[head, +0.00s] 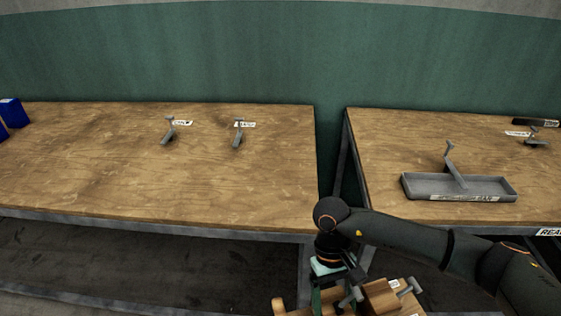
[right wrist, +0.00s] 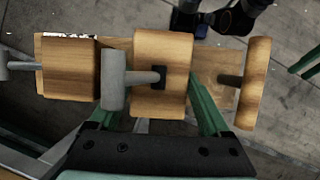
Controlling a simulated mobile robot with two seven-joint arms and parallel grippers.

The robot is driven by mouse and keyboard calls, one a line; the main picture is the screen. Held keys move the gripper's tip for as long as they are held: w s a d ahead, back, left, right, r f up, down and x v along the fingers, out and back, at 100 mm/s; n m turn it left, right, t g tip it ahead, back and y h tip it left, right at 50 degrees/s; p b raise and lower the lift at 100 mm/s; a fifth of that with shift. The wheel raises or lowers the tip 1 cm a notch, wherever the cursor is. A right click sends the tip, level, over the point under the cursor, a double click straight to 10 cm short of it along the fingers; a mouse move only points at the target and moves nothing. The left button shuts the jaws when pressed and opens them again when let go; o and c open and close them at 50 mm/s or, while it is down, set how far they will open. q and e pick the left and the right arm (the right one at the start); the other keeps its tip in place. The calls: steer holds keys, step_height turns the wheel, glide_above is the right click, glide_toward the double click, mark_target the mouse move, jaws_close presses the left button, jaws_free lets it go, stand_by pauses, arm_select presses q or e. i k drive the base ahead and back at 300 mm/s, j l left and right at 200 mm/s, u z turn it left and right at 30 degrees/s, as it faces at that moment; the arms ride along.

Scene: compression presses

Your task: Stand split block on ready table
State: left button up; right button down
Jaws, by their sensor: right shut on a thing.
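The split block (right wrist: 218,72) is a pale wooden base board with thick wooden blocks, a grey metal T-shaped screw handle and a round wooden end piece. In the right wrist view my right gripper (right wrist: 160,88) is shut on its middle block, with green fingers on both sides. In the head view the split block (head: 380,297) hangs at the bottom edge, partly cut off, in front of the gap between the tables. My right gripper (head: 332,284) is above it. The ready table (head: 400,150) is the wooden bench at right, marked by a partly visible label. My left gripper is not in view.
A grey tray (head: 415,188) with a metal piece in it stands on the ready table. Another metal piece (head: 536,138) and a dark item (head: 537,122) lie behind it. The left table (head: 90,160) bears two small labelled metal pieces. The ready table's left part is clear.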

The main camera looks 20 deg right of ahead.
mark_target(513, 164)
steer(key=k+l, duration=0.1)
steer(key=l, duration=0.35)
steer(key=k+l+u, duration=0.1)
steer(key=l, duration=0.35)
steer(key=k+l, duration=0.1)
steer(key=l, duration=0.35)
steer(key=k+l+u, duration=0.1)
steer(key=l, duration=0.35)
steer(key=k+l, duration=0.15)
steer(key=l, duration=0.3)
steer(key=k+l+u, duration=0.1)
steer(key=l, duration=0.3)
steer(key=k+l, duration=0.1)
steer(key=l, duration=0.8)
steer(key=k+l, duration=0.15)
steer(key=l, duration=0.3)
